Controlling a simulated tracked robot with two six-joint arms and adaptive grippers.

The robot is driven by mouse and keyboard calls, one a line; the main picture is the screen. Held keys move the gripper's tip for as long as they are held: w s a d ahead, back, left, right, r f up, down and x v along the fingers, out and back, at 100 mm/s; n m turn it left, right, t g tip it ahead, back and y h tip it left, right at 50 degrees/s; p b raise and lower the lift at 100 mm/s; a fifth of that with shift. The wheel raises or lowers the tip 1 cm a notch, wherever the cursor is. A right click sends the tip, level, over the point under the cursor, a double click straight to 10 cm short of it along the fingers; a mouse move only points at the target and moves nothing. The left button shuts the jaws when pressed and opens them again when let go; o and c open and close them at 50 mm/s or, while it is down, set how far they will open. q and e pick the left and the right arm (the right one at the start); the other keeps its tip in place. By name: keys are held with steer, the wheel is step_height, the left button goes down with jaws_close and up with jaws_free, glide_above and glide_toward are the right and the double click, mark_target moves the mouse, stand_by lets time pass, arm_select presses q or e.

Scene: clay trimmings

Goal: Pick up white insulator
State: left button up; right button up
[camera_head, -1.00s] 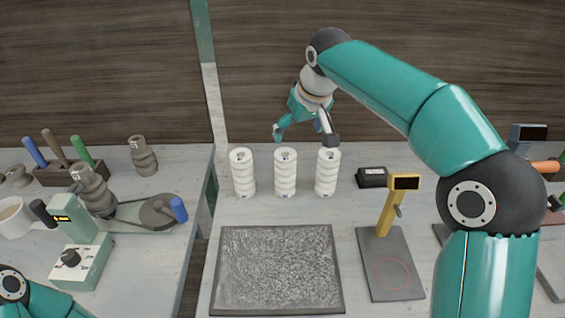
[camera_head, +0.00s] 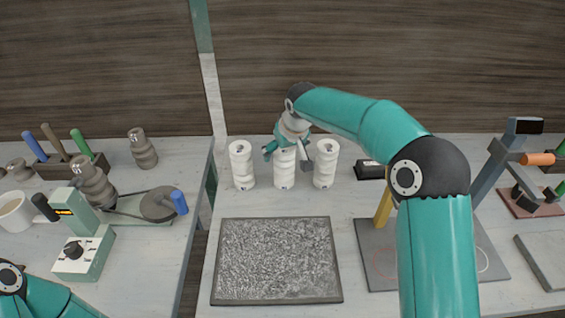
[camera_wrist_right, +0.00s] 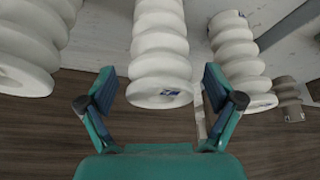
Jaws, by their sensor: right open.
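Three white ribbed insulators stand upright in a row at the back of the middle table: the left one (camera_head: 241,166), the middle one (camera_head: 284,172) and the right one (camera_head: 325,165). My right gripper (camera_head: 287,153) is at the top of the middle insulator, partly covering it. In the right wrist view the open fingers (camera_wrist_right: 160,98) lie on either side of the middle insulator (camera_wrist_right: 160,60), with gaps visible at both sides. The left insulator (camera_wrist_right: 245,60) and the right insulator (camera_wrist_right: 30,45) also show there. Only part of my left arm shows, at the lower left; its gripper is out of view.
A grey textured mat (camera_head: 276,262) lies in front of the insulators. A black box (camera_head: 369,170) stands to their right. Grey insulators, including one at the back left (camera_head: 142,148), stand on the left table. The neighbouring white insulators are close beside my right gripper.

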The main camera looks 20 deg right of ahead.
steer(key=shift+x, duration=1.25)
steer(key=shift+r, duration=0.1)
jaws_close()
